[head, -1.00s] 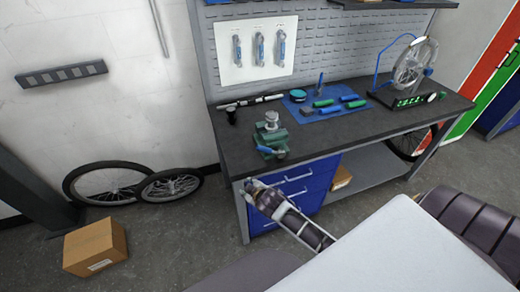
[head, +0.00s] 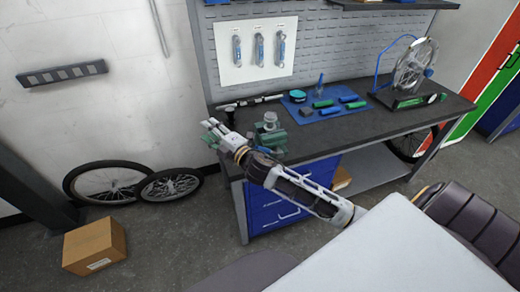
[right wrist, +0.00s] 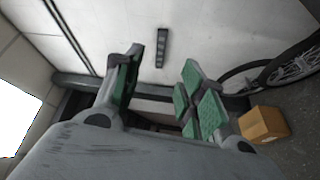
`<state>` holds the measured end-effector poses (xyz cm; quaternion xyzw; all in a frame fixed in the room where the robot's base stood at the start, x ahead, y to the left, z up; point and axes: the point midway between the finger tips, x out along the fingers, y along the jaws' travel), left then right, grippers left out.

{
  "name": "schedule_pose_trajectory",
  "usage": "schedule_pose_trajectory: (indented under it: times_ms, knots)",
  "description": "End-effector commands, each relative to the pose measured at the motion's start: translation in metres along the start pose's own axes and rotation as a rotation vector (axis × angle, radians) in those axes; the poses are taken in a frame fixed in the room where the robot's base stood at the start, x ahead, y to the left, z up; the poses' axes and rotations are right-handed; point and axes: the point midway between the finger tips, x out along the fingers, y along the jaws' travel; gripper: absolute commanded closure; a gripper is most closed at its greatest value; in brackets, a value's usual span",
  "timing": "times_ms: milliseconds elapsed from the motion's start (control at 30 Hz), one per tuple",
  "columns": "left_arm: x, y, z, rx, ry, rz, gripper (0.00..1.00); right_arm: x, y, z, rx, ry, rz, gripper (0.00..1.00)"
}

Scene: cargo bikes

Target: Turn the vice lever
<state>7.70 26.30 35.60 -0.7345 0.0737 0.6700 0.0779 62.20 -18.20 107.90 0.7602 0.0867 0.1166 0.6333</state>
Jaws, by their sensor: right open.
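The green vice (head: 271,137) with a grey round top stands at the front left of the workbench in the head view. My right gripper (head: 211,129) is to the left of the vice, off the bench's left front corner, with its fingers pointing left toward the wall. It is open and empty. My wrist and forearm pass in front of the vice and hide its lower front, so I cannot make out the lever. In the right wrist view the green-padded fingers (right wrist: 160,88) are spread with nothing between them. The vice does not show there. My left gripper is not in view.
The dark workbench top (head: 350,133) bears a blue mat (head: 296,108) with tools, and a wheel stand (head: 412,80) at the right. Two loose wheels (head: 105,182) lean at the wall. A cardboard box (head: 94,246) is on the floor.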

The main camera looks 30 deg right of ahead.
Motion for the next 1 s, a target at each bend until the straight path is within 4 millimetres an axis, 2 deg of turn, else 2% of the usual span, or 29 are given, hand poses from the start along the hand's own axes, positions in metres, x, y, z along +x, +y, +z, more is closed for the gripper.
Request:
schedule_pose_trajectory:
  times_ms: [200,433,733,1000]
  knots:
    - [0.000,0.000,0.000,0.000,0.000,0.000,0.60,0.013,0.034,-0.029,-0.264,0.201,0.101,0.59]
    - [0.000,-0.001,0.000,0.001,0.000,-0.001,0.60,0.015,0.052,-0.057,-0.543,0.410,0.182,0.59]
    - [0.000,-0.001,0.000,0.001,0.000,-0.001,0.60,0.004,0.054,-0.074,-0.907,0.679,0.243,0.59]
    - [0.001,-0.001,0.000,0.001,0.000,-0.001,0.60,-0.014,0.041,-0.063,-1.220,0.922,0.242,0.59]
